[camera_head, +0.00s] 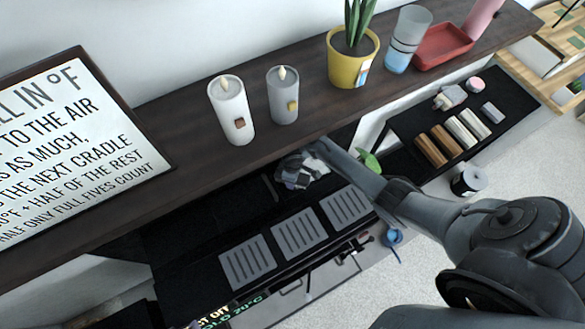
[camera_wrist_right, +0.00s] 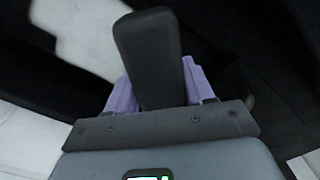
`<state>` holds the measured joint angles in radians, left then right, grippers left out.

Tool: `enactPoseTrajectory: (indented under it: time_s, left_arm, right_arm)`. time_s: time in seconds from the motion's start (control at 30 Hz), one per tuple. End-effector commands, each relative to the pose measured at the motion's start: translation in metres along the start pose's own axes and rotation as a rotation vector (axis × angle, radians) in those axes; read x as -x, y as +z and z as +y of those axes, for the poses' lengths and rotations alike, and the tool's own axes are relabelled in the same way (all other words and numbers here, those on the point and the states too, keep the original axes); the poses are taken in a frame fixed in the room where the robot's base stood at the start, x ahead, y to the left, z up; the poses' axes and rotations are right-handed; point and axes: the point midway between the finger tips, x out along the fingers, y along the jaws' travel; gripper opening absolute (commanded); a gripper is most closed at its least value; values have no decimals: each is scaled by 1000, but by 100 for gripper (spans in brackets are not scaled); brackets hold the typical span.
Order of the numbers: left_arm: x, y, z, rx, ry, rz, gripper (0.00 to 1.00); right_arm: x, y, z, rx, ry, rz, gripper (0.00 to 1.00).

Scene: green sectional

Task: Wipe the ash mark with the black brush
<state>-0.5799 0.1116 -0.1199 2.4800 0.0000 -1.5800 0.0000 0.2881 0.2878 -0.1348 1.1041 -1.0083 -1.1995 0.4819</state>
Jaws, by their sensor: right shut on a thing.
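My right arm reaches in from the right in the head view, and my right gripper (camera_head: 300,172) is below the front edge of the dark shelf, over a black surface. In the right wrist view, the purple fingers of my right gripper (camera_wrist_right: 158,88) are shut on a black, blunt-ended piece that looks like the black brush (camera_wrist_right: 148,55). It points away from the wrist. The brush cannot be made out in the head view. I cannot pick out the ash mark in either view. My left gripper is not in view.
The shelf (camera_head: 190,128) holds two candles (camera_head: 233,110), a yellow plant pot (camera_head: 352,66), a cup (camera_head: 406,40) and a red tray (camera_head: 443,46). A framed sign (camera_head: 70,135) stands left. Grey slotted panels (camera_head: 298,234) lie below. A black tray (camera_head: 408,131) holds small items at right.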

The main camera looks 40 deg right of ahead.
Motion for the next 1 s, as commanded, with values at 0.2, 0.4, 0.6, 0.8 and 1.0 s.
enactPoseTrajectory:
  time_s: [0.2,0.4,0.6,0.8,1.0]
  left_arm:
    - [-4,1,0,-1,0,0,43]
    - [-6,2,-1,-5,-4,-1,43]
    - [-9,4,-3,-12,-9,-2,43]
    - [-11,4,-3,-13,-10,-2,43]
    - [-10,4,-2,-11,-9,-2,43]
  right_arm:
    - [-5,0,0,0,0,0,28]
    - [-9,0,0,0,1,1,28]
    - [-13,0,0,0,1,1,28]
    - [-17,0,0,0,1,1,28]
    - [-16,1,1,0,1,0,28]
